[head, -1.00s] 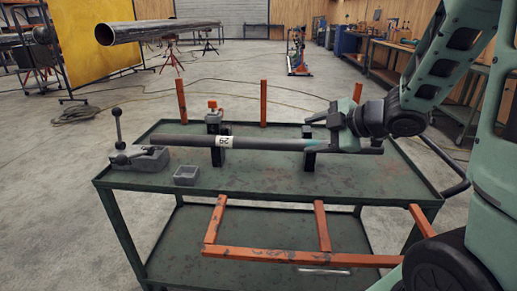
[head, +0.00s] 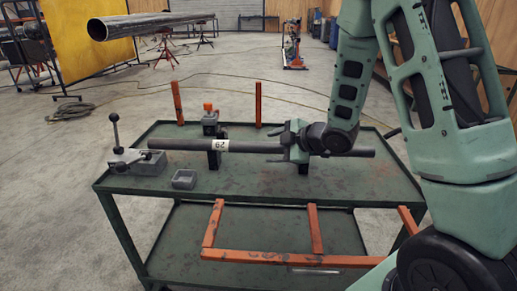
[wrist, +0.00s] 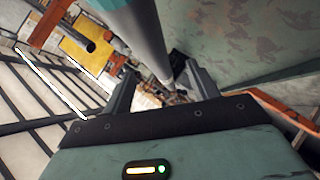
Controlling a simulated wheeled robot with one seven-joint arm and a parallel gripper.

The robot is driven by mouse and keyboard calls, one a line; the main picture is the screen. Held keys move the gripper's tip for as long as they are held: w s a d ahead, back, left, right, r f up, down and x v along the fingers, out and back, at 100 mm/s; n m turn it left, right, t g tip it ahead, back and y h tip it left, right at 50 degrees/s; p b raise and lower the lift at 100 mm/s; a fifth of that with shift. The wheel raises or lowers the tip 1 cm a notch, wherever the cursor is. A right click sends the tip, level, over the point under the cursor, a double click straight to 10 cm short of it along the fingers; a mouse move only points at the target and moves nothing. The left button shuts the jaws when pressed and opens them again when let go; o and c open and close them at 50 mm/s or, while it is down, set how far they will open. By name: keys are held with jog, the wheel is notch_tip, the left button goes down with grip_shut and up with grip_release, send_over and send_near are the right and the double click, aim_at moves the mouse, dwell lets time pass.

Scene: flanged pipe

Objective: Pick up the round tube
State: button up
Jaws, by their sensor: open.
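The round tube (head: 252,146) is a long dark grey pipe with a white label on it. It lies level across two dark supports on the green cart (head: 265,182). My gripper (head: 285,143) is at the tube's right half, and the tube's right end shows beyond it. In the wrist view the tube (wrist: 138,30) runs down from the top toward the gap between the two open fingers (wrist: 160,74), with a teal band near the top. Whether the fingers touch it cannot be told. My gripper hides part of the tube and the right support.
A grey clamp with lever handles (head: 138,160) and a small grey box (head: 184,179) sit on the cart's left. An orange-topped block (head: 210,118) stands behind the tube. Orange posts (head: 177,103) rise behind the cart. The cart's front is mostly clear.

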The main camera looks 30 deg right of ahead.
aim_at(265, 146)
jog(key=x, duration=0.5)
jog(key=shift+w+d+r, duration=0.1)
jog(key=shift+w+d, duration=0.05)
jog(key=shift+w, duration=0.15)
jog(key=shift+r, duration=0.1)
grip_shut()
